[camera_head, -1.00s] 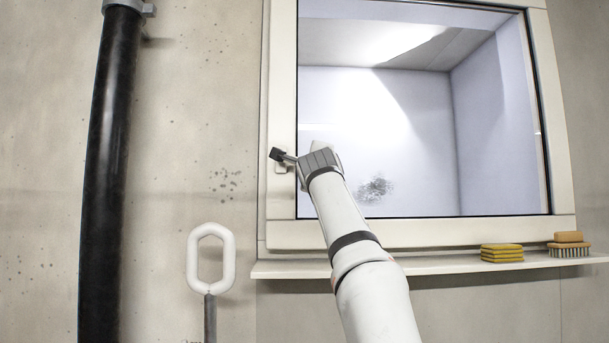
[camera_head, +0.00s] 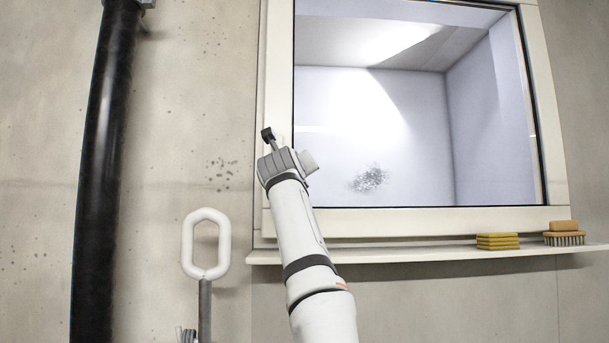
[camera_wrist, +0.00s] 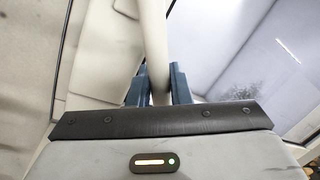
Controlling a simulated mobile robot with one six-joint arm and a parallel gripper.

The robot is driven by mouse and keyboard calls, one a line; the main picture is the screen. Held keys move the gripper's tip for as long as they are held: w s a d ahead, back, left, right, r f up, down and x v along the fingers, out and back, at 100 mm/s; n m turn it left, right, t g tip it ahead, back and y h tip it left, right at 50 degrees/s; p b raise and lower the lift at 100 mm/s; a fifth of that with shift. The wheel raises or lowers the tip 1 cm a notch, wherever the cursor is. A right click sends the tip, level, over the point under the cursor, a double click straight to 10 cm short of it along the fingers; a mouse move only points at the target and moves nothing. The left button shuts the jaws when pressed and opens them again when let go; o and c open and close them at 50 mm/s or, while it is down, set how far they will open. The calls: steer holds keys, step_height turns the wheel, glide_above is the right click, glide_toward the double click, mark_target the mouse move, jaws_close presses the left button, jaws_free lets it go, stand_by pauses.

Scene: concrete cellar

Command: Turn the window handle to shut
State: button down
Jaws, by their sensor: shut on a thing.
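The window handle (camera_wrist: 153,40) is a cream bar in the wrist view, running from the top edge down between my two dark fingers. My gripper (camera_wrist: 159,82) is shut on it, with one finger on either side. In the head view my gripper (camera_head: 268,134) is at the left side of the window frame (camera_head: 277,60), and it hides most or all of the handle there. I cannot tell the handle's exact angle from the head view. The window pane (camera_head: 380,130) fills the frame, and the sash looks flush with it.
A sill (camera_head: 400,256) runs below the window. It bears yellow sponges (camera_head: 497,241) and a brush (camera_head: 564,236) at the right. A black pipe (camera_head: 103,170) stands on the wall at the left. A white loop on a rod (camera_head: 206,243) stands below left of the window.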

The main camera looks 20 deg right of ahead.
steer(key=shift+a+f+m, duration=0.1)
steer(key=shift+a+m, duration=0.1)
steer(key=shift+m, duration=0.1)
stand_by(0.4)
steer(key=c, duration=1.4)
jaws_free()
steer(key=shift+s+a+f+b, duration=0.1)
steer(key=shift+s+f+b, duration=0.1)
steer(key=shift+b, duration=0.15)
steer(key=b+v, duration=0.4)
steer(key=v, duration=0.3)
steer(key=shift+s+r+b, duration=0.15)
steer(key=shift+r+b, duration=0.05)
steer(key=shift+b, duration=0.15)
